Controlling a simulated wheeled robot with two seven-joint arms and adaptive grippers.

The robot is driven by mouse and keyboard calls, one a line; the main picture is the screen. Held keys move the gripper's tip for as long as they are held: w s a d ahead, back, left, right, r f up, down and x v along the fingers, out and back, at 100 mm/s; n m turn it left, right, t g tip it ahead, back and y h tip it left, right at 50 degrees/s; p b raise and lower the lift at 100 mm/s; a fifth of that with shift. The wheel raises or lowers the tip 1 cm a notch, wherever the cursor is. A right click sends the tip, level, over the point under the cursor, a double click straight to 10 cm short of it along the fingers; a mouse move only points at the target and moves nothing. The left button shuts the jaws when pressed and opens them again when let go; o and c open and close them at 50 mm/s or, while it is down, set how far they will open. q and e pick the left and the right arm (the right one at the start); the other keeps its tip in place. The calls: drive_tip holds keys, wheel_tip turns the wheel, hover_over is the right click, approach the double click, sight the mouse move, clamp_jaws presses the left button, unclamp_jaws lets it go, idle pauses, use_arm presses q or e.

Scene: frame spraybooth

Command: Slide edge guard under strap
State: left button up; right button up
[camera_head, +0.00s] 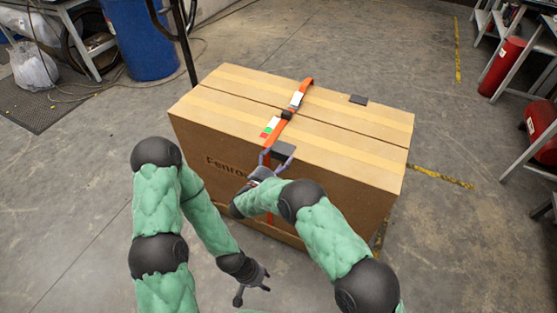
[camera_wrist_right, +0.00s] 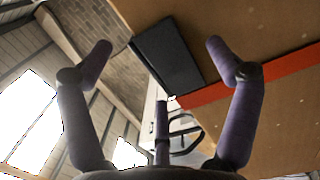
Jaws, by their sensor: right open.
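A large cardboard box (camera_head: 330,125) stands on the floor with an orange strap (camera_head: 304,88) over its top and down its front. A dark edge guard (camera_head: 284,149) is at the box's front top edge, beside or touching the strap; I cannot tell whether any of it is under. My right gripper (camera_head: 276,158) is open at that edge. In the right wrist view its fingers (camera_wrist_right: 160,62) are apart, with the dark guard (camera_wrist_right: 170,60) beyond and between them and the strap (camera_wrist_right: 250,85) to the right. My left gripper (camera_head: 253,288) is open and empty, low in front of the box.
A buckle (camera_head: 287,114) and a red, white and green label (camera_head: 270,127) are on the strap. Another dark flat piece (camera_head: 358,99) lies on the box top at the back right. A blue barrel (camera_head: 140,38) stands behind left. Red cylinders (camera_head: 502,66) and shelving are at right.

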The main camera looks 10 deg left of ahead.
wheel_tip(320, 180, up, 10)
idle(0.5)
